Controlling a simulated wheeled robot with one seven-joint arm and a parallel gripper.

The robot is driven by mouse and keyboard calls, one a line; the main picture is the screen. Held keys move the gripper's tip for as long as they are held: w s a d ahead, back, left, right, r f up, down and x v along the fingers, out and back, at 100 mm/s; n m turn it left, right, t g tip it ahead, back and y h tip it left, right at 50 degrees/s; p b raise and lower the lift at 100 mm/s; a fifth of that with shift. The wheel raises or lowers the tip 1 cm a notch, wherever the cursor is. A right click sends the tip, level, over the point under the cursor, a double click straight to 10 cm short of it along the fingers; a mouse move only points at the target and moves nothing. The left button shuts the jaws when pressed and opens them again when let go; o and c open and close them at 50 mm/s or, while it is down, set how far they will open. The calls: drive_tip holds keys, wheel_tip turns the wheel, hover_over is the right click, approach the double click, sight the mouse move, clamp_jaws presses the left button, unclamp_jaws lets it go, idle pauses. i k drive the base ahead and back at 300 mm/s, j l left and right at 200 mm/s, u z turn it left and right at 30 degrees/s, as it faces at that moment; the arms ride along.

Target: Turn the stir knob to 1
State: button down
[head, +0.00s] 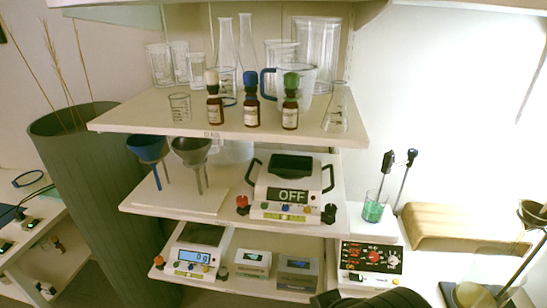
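A white device with a black front panel (370,257) stands at the right, beside the lowest shelf. Its panel has red knobs and small markings too small to read, so I cannot tell which knob is the stir knob. Another white device (290,190), with a dark top plate and an "OFF" display, stands on the middle shelf. It has a red knob (242,204) at its left and a black knob (329,213) at its right. My gripper does not show; a dark rounded part at the bottom edge, in front of the black-panel device, seems to be my arm.
The top shelf (130,118) holds glassware and three brown bottles with white, blue and green caps. Two funnels stand on the middle shelf. A scale (197,252) and small boxes fill the lowest shelf. A beaker of green liquid (374,207) and a wooden stand (455,226) are at right.

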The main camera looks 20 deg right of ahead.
sight(393, 261)
drive_tip(key=z, duration=1.25)
